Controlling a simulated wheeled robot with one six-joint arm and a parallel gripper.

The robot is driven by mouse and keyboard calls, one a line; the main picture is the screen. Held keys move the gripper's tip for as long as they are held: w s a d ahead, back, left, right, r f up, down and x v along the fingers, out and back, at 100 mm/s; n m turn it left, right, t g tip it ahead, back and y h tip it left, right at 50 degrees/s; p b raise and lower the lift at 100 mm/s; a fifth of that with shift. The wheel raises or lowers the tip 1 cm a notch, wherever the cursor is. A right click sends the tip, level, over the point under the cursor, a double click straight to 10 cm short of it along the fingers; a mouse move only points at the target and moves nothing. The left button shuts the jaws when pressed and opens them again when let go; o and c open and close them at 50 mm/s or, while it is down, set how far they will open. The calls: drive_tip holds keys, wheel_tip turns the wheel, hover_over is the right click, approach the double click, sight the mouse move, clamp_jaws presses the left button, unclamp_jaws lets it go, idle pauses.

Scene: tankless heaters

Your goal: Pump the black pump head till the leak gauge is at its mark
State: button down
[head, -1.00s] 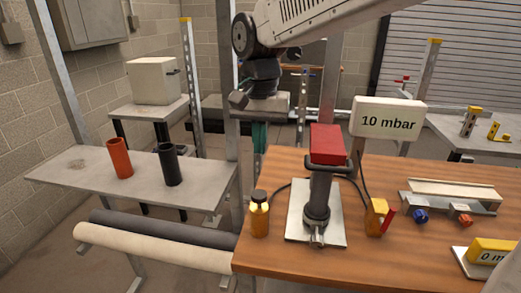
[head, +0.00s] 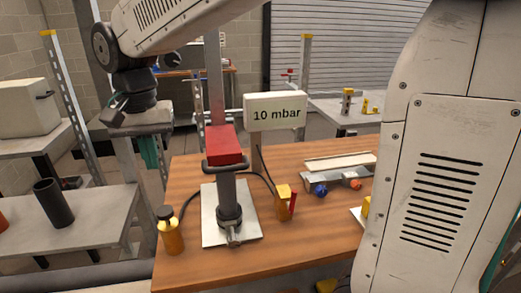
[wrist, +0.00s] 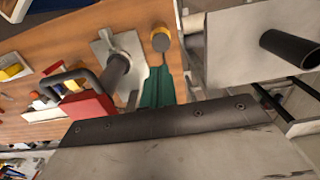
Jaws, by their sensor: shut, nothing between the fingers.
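The pump (head: 229,195) stands upright on a pale plate on the wooden bench. Its black pump head (head: 224,167) is a bar handle at the top, with a red block (head: 224,142) above it. In the wrist view the black handle (wrist: 72,76) and red block (wrist: 84,106) are left of my fingers. My gripper (head: 151,160) has teal fingers and hangs left of the pump, apart from it. The fingers (wrist: 157,80) are shut and empty. A sign (head: 276,113) reads "10 mbar". The leak gauge (head: 366,208) is mostly hidden behind my arm; its reading does not show.
A metal rail (head: 338,174) lies further right. A black tube (head: 53,203) stands on the grey side table.

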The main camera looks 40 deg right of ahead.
sight(165, 211)
idle(0.3)
wheel_tip(165, 211, up, 2)
drive_tip(key=shift+w+r, duration=0.1)
drive_tip(key=shift+r, duration=0.1)
wheel_tip(165, 211, down, 14)
drive_tip(key=shift+f, duration=0.1)
idle(0.6)
drive_tip(key=shift+f, duration=1.25)
